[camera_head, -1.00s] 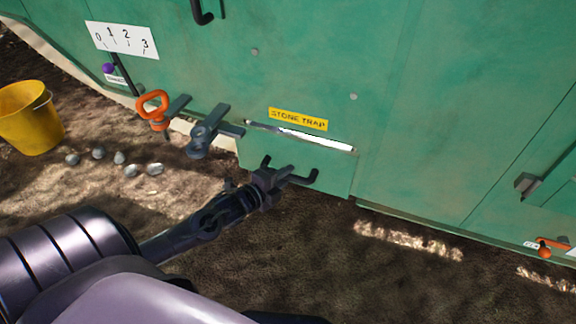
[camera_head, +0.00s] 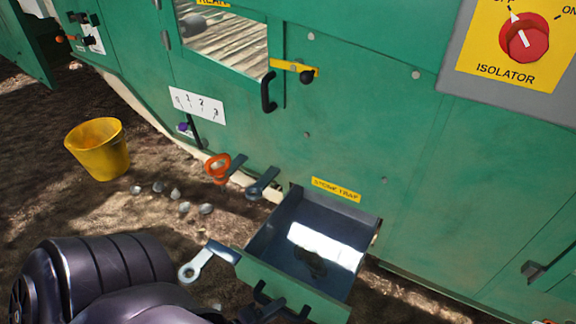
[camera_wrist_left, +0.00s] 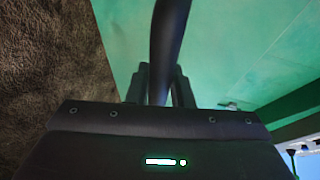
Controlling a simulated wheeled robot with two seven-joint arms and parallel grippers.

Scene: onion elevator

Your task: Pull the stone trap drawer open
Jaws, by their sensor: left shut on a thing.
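The stone trap drawer (camera_head: 290,278) stands pulled out of the green machine side, below the yellow STONE TRAP label (camera_head: 336,189). Its open top shows a grey inside with a bright patch of light and a dark lump (camera_head: 310,262). My left gripper (camera_head: 266,308) is at the drawer's front, low in the head view, shut on the black bar handle (camera_head: 260,291). In the left wrist view, the bar (camera_wrist_left: 168,45) passes between the two fingers (camera_wrist_left: 158,88). My arm and the picture's lower edge hide part of the grip. My right gripper is not in view.
A grey latch arm with a ring end (camera_head: 196,265) sticks out at the drawer's left corner. An orange ring handle (camera_head: 217,168) and a dark lever (camera_head: 262,184) are left of the opening.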

